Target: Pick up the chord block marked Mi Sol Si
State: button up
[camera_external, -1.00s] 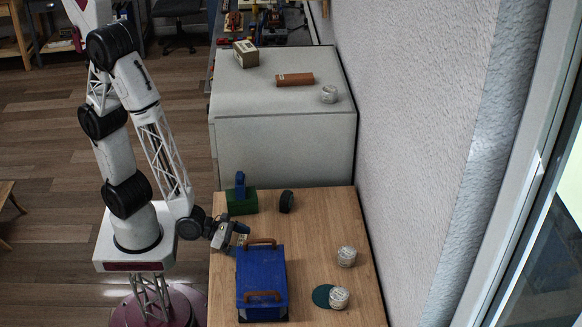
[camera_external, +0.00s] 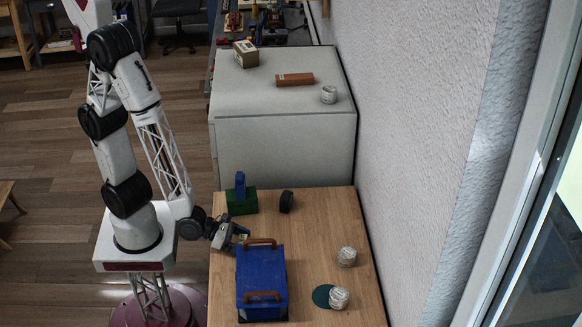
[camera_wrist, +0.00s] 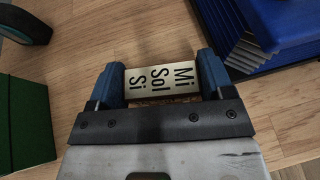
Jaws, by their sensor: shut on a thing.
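The chord block (camera_wrist: 161,79) is a small pale gold block with the dark words Mi, Sol and Si, seen in the wrist view. My gripper (camera_wrist: 161,82) has its blue fingers on both ends of the block and is shut on it. In the external view my gripper (camera_external: 241,235) is low over the wooden table, just left of the blue box's back end, and the block is too small there to make out clearly. Whether the block touches the table is hard to tell.
A blue box (camera_external: 262,277) with two brown handles stands close in front of my gripper. Behind are a green block (camera_external: 242,202) with a blue upright part and a black wheel-like disc (camera_external: 286,201). Two whitish round things (camera_external: 347,256) (camera_external: 339,298) and a dark green disc (camera_external: 321,295) lie right.

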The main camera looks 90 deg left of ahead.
aim_at(242, 241)
jog(key=shift+r, duration=0.1)
notch_tip(242, 241, up, 10)
dwell(1.1)
dwell(0.6)
jog(key=shift+w, duration=0.1)
